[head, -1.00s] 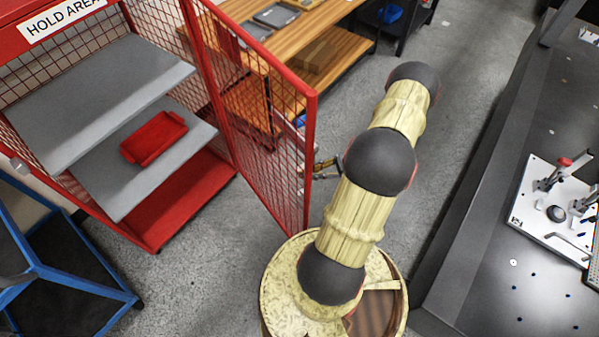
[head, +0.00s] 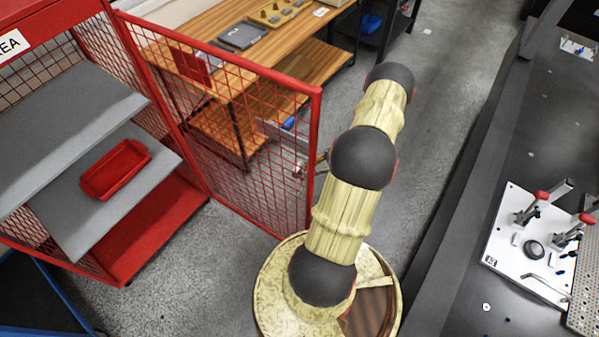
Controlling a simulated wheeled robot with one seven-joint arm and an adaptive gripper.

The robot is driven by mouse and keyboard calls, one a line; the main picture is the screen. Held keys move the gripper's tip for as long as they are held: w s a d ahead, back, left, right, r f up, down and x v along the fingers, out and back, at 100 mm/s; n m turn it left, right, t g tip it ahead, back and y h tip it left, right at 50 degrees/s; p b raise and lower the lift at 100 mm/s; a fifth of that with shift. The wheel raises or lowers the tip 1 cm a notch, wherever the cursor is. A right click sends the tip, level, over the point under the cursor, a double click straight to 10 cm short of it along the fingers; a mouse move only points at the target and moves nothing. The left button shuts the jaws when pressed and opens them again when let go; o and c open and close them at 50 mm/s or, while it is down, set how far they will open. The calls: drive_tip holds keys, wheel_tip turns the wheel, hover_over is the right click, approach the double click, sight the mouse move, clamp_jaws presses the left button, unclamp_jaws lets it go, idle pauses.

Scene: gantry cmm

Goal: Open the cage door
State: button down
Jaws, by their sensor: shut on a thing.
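The red mesh cage door (head: 317,130) stands swung out from the red cage (head: 125,262), its free edge close to my arm. The cage front is open, and grey shelves (head: 60,110) show inside. My gripper (head: 301,169) is at the free edge of the door, partly hidden behind the mesh and frame. It is shut on the door's handle, which is small and mostly hidden here. My arm reaches over from the right side of the door.
A red tray (head: 115,170) lies on the lower shelf. A wooden workbench (head: 215,85) stands behind the door. A dark table (head: 465,215) with a white clamp plate (head: 510,235) runs along the right. Grey floor lies between the arm and this table.

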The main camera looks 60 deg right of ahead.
drive_tip(key=shift+s, duration=0.15)
drive_tip(key=c, duration=2.1)
unclamp_jaws()
drive_tip(key=shift+s, duration=0.15)
drive_tip(key=shift+o, duration=1.1)
drive_tip(key=v, duration=1.2)
